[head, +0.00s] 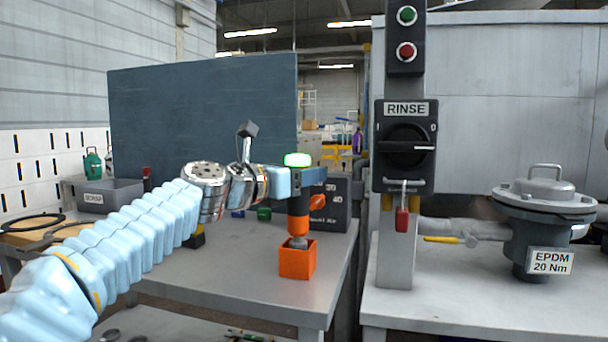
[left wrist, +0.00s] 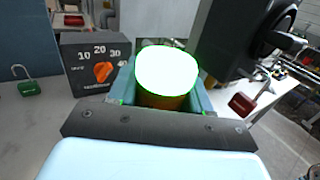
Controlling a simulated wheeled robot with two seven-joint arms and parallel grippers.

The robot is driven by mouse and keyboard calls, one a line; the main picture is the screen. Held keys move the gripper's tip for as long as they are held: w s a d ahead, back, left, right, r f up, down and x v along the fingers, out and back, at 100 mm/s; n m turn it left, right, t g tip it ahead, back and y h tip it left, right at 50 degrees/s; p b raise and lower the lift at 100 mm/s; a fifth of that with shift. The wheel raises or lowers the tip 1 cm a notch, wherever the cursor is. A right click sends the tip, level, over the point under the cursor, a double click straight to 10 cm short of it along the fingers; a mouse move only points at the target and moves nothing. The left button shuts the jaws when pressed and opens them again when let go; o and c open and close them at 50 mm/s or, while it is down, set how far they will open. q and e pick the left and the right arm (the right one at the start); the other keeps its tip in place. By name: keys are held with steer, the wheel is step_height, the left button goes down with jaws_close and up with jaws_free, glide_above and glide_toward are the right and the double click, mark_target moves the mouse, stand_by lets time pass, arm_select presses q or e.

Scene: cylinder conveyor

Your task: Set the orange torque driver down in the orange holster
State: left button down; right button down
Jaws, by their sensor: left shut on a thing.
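The torque driver (head: 298,226) is upright, with a dark body, an orange collar and a glowing green-white top. My left gripper (head: 306,175) is shut on its upper part. The left wrist view shows the driver's bright round top (left wrist: 167,72) between the jaws (left wrist: 165,95). The orange holster (head: 297,263) is an open box on the grey table, directly below the driver. The driver's grey lower end is at the holster's mouth; how deep it sits inside I cannot tell. The holster is hidden in the left wrist view. My right gripper is not in view.
A dark dial box (head: 335,205) with an orange knob stands close behind the driver. The RINSE switch post (head: 405,150) with a red padlock (head: 402,219) stands to the right. A grey SCRAP bin (head: 108,196) is at the back left. The table front is clear.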

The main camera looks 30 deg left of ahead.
mark_target(304, 191)
arm_select(q)
steer(key=shift+f+b, duration=1.3)
steer(key=shift+f, duration=0.25)
steer(key=shift+c, duration=2.1)
jaws_free()
steer(key=shift+f, duration=0.1)
